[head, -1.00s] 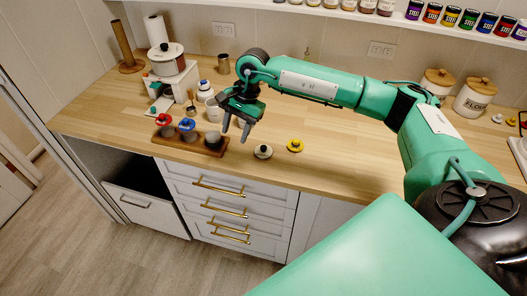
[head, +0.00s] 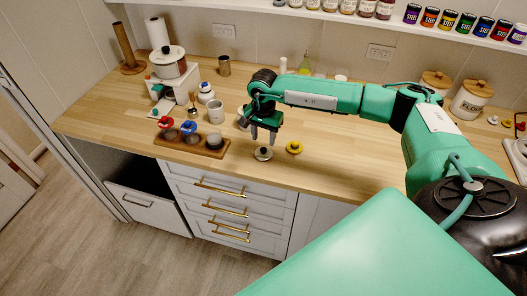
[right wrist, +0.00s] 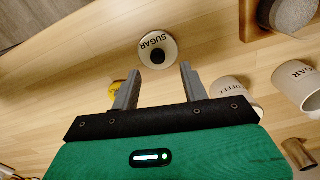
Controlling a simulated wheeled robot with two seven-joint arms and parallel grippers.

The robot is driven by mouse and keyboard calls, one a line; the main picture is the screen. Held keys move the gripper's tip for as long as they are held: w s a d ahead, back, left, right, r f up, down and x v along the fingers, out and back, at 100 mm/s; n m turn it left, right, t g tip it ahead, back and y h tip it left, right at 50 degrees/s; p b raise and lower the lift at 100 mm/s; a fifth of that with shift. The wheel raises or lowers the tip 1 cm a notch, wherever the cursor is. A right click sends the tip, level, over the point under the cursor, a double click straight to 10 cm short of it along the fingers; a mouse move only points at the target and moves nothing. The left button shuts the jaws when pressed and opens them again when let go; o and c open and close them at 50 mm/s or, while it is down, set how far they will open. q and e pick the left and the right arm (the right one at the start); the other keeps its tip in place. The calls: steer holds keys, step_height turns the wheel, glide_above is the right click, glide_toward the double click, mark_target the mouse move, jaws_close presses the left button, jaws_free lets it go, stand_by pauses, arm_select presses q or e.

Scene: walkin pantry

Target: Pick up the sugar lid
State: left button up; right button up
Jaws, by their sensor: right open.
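The sugar lid (head: 263,153) is a small cream disc with a black knob. It lies flat on the wooden counter near the front edge. In the right wrist view the lid (right wrist: 156,42) shows the word SUGAR, just beyond the fingertips. My right gripper (head: 264,141) is open, fingers pointing down, above and slightly behind the lid in the head view. In the right wrist view its two fingers (right wrist: 158,76) are apart, with the black knob showing between them and nothing gripped. My left gripper is not in view.
A yellow lid (head: 294,147) lies just right of the sugar lid. A wooden rack (head: 180,149) with red and blue lids stands to the left.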

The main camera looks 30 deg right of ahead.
mark_target(263, 149)
steer(key=f, duration=0.1)
steer(key=f+p, duration=0.2)
steer(key=shift+s+a+f, duration=0.1)
steer(key=shift+s+a, duration=0.05)
steer(key=shift+s, duration=0.1)
steer(key=shift+f, duration=0.7)
jaws_close()
steer(key=shift+r, duration=0.1)
